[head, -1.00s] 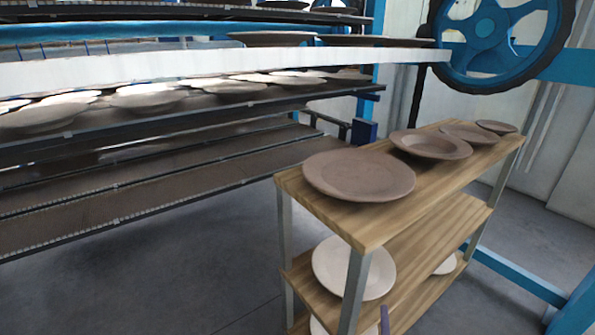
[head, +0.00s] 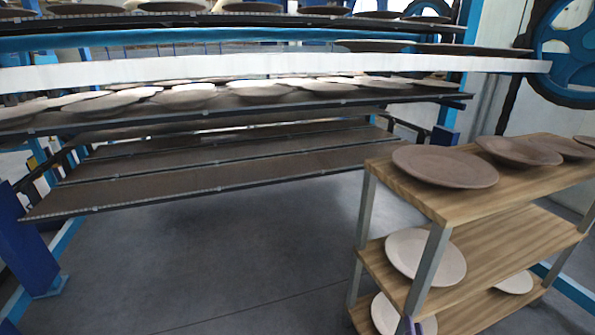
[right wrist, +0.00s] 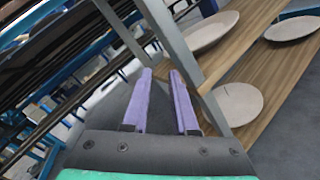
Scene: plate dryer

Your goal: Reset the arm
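My right gripper (right wrist: 161,76) shows in the right wrist view as two purple fingers with a gap between them and nothing held. It is open, close beside the metal legs of the wooden rack. In the head view only a small purple bit of it (head: 414,327) shows at the bottom edge, in front of the rack's lower part. My left gripper is not in view. The wooden rack (head: 450,208) holds brown plates on top, such as the nearest one (head: 445,167), and paler plates (head: 425,257) on the lower shelves.
A large plate dryer with long dark shelves (head: 230,178) fills the left and back, with rows of plates on an upper shelf (head: 260,90). A blue wheel (head: 570,55) stands at the back right. The grey floor (head: 230,260) before the dryer is clear.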

